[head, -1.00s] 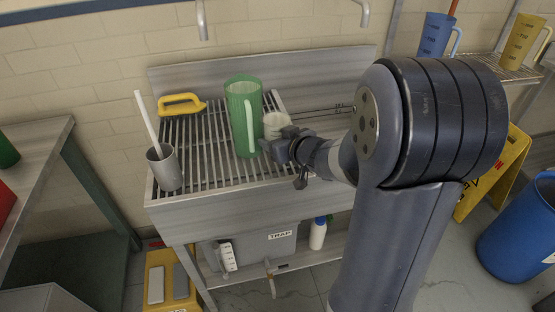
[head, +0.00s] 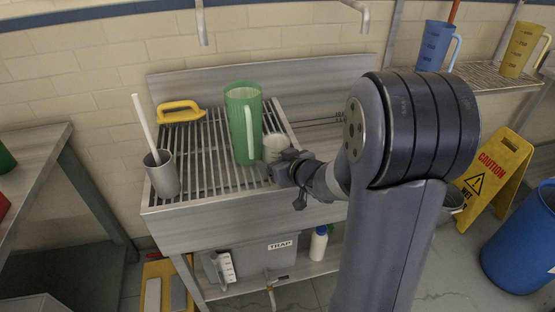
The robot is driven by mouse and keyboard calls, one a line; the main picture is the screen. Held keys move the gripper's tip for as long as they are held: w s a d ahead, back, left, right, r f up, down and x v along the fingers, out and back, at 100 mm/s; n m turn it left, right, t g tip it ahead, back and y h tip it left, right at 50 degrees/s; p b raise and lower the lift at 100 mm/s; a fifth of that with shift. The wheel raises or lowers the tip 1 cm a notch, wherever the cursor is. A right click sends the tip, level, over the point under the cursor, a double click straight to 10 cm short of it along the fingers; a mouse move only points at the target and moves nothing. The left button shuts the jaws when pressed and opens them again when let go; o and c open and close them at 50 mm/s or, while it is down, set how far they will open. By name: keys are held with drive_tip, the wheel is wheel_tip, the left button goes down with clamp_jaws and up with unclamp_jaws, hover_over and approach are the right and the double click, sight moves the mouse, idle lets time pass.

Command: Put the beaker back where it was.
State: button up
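A small whitish beaker (head: 276,146) is at the right side of the slatted drain rack (head: 211,177), just right of a green jug (head: 243,130). My gripper (head: 276,168) is at the beaker's near lower side and appears shut on it. The gripper's body hides the beaker's lower part. I cannot tell whether its base touches the slats.
A grey cup (head: 163,177) with a white rod stands at the rack's left front. A yellow-handled brush (head: 180,110) lies at the back left. The sink basin (head: 318,135) is right of the rack. A caution sign (head: 496,177) and blue barrel (head: 520,250) stand at right.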

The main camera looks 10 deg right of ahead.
drive_tip(key=shift+o, duration=0.5)
drive_tip(key=shift+r, duration=0.1)
drive_tip(key=shift+s+r, duration=0.1)
drive_tip(key=shift+r, duration=0.1)
drive_tip(key=p+v, duration=0.3)
drive_tip(key=v, duration=0.8)
drive_tip(key=shift+s, duration=0.4)
